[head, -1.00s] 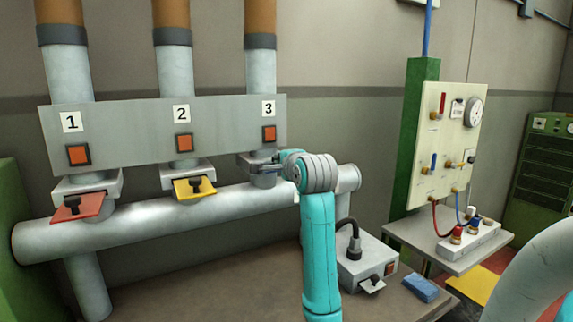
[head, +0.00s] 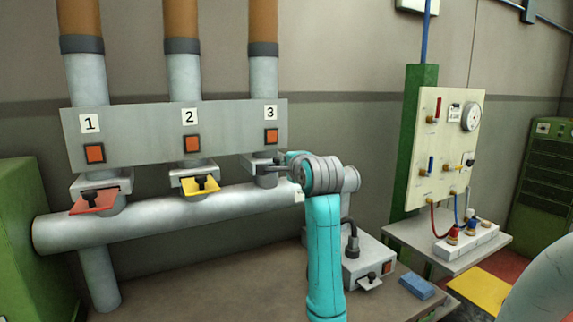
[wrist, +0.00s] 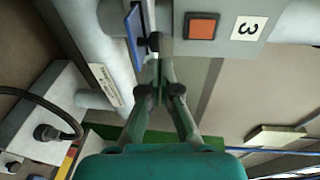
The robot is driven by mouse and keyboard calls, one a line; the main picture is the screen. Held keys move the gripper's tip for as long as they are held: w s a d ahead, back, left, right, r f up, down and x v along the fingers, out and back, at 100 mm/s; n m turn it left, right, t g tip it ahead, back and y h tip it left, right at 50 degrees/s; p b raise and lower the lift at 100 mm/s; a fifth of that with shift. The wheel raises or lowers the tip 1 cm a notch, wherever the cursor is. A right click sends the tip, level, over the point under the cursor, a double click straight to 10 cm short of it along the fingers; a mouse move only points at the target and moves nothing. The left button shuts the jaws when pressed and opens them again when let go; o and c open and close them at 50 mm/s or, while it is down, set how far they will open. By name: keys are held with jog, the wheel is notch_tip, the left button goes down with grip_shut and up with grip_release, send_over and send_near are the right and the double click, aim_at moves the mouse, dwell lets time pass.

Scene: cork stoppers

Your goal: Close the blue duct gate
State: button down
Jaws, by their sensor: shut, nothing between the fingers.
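The blue duct gate (wrist: 136,38) shows in the wrist view as a thin blue plate along the pale duct, with a dark knob (wrist: 155,41) beside it. My gripper (wrist: 159,66) is shut and empty, with its tips just below the knob in that picture; I cannot tell whether they touch it. In the head view my gripper (head: 281,167) is at the right side of the number 3 duct housing (head: 262,176). The blue plate is not visible there, so I cannot tell how far out it is.
A red gate (head: 92,204) and a yellow gate (head: 201,188) stick out under ducts 1 and 2. A thick horizontal pipe (head: 160,218) runs below them. A grey box (head: 352,264) and a blue block (head: 416,286) lie on the bench at right.

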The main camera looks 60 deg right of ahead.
jog(key=v, duration=0.9)
